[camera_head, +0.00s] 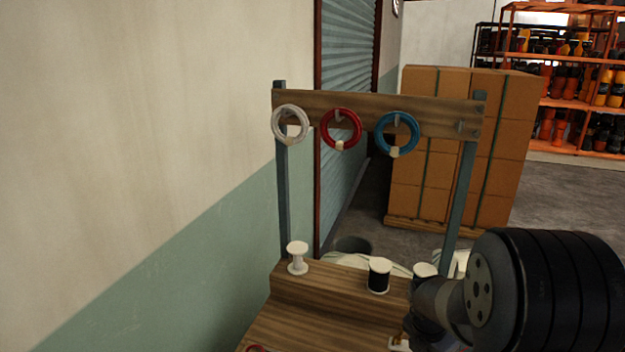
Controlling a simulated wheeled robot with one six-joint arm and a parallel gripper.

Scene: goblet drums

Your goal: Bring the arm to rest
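My arm (545,290) shows at the lower right, as a thick black ribbed link with a grey joint at its left end. It reaches in over the right side of a wooden bench (300,325). I cannot make out my gripper's fingers in this view. The arm hides the right part of the bench, so I cannot tell whether anything is held.
A wooden rail (370,105) on two posts carries white (290,123), red (341,128) and blue (397,133) rings. Spools, white (297,258) and black (379,275), stand on the bench's raised step. Stacked boxes (520,130) and orange shelves (570,103) stand behind. A wall (140,150) bounds the left.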

